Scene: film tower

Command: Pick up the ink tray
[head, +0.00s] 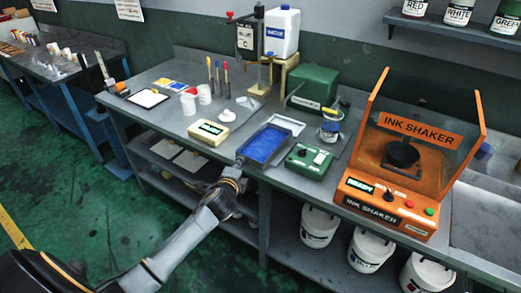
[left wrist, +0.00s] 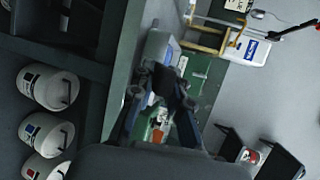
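The ink tray (head: 264,145) is a blue rectangular tray near the front edge of the bench in the head view. My left gripper (head: 239,163) is at the tray's near left corner; whether it touches the tray is too small to tell. In the left wrist view the two dark fingers of my left gripper (left wrist: 160,98) stand apart, and bench items show through the gap. I see nothing clearly clamped between them. My right gripper is in neither view.
A green control box (head: 308,160) sits close right of the tray, and a white tray (head: 288,122) lies just behind it. A labelled cream box (head: 209,132) is to the left. The orange ink shaker (head: 393,205) stands farther right. White buckets (head: 319,226) stand below the bench.

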